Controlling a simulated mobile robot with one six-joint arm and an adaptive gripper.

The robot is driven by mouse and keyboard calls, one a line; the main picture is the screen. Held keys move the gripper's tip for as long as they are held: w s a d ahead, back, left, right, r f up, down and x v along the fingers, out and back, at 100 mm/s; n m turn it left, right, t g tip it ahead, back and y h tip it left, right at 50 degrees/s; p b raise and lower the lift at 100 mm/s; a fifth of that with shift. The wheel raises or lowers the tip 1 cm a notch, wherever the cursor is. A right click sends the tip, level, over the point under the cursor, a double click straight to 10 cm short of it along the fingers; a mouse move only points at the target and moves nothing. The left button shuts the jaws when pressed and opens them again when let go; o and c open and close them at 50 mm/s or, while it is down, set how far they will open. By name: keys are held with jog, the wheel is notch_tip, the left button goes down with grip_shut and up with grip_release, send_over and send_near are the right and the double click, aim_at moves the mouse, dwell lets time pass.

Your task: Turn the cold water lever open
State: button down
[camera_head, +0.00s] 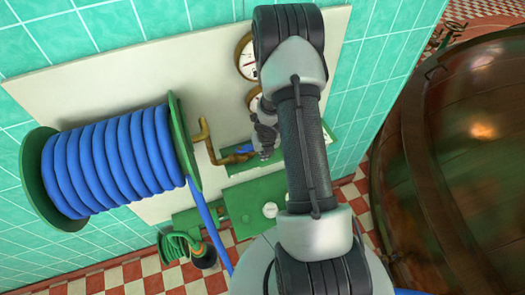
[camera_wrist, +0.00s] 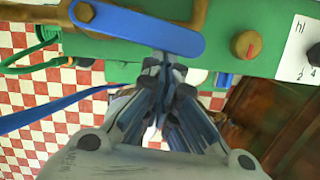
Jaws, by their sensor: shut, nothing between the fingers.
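The cold water lever is a flat blue handle (camera_wrist: 140,27) on a brass pipe (camera_wrist: 190,10), in front of a green panel (camera_wrist: 225,55). In the wrist view it lies across the top, tilted slightly down to the right, its rounded free end at the right. My gripper (camera_wrist: 165,62) is shut and empty, its fingertips just below the lever near its free end. I cannot tell whether they touch it. In the head view the blue lever (camera_head: 238,153) shows small beside my gripper (camera_head: 265,153), with the brass pipe (camera_head: 205,142) to its left. My arm hides part of the panel.
A reel of blue hose (camera_head: 125,160) stands left of the lever. Gauges (camera_head: 246,58) sit on the wall plate behind my arm. A large copper kettle (camera_head: 465,150) fills the right.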

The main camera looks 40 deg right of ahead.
jog(key=shift+w+d+r+n+p, duration=0.1)
jog(key=shift+w+d+n+p, duration=0.35)
jog(key=shift+n+p, duration=0.45)
jog(key=shift+p, duration=0.35)
